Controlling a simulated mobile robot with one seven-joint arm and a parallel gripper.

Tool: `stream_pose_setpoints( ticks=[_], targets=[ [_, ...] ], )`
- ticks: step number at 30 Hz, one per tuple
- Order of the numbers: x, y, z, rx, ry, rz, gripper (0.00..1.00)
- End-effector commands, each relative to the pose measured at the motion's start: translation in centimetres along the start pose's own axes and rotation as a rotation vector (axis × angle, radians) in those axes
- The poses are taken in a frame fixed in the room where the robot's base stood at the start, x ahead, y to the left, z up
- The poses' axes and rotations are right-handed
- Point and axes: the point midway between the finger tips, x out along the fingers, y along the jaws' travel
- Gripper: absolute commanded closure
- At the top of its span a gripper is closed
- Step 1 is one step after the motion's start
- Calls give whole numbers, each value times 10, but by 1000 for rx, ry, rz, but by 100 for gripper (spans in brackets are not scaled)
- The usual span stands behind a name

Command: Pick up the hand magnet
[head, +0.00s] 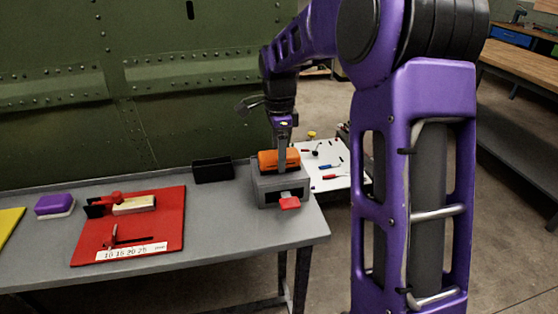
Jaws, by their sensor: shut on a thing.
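An orange rounded piece, which looks like the handle of the hand magnet (267,161), is at the top of a grey box-shaped holder (262,187) near the right end of the bench. My gripper (282,166) points down over it from above and is shut on it. The fingers cover part of its middle. I cannot tell whether the magnet rests on the grey holder or is slightly clear of it.
A red-tipped piece (290,203) sticks out of the holder's front. A black bin (213,170) stands to the left. A red board (165,228) with tools and a purple-topped block (55,205) lie on the grey bench (220,245). A white tool board (335,177) is behind right. The green fuselage panel (130,130) rises behind.

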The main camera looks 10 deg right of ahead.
Motion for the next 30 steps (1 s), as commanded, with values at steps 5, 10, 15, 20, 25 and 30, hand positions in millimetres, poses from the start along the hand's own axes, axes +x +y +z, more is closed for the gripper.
stream_pose_setpoints(
  ticks=[5,10,15,20,25,30],
  targets=[
    [-1,0,0,0,0,-2,100],
    [-1,0,0,0,0,-2,100],
    [-15,-1,0,0,0,-5,100],
    [-47,-1,0,0,1,-6,100],
    [-80,-1,0,-1,0,-5,100],
    [-97,0,0,-1,0,-2,100]
  ],
)
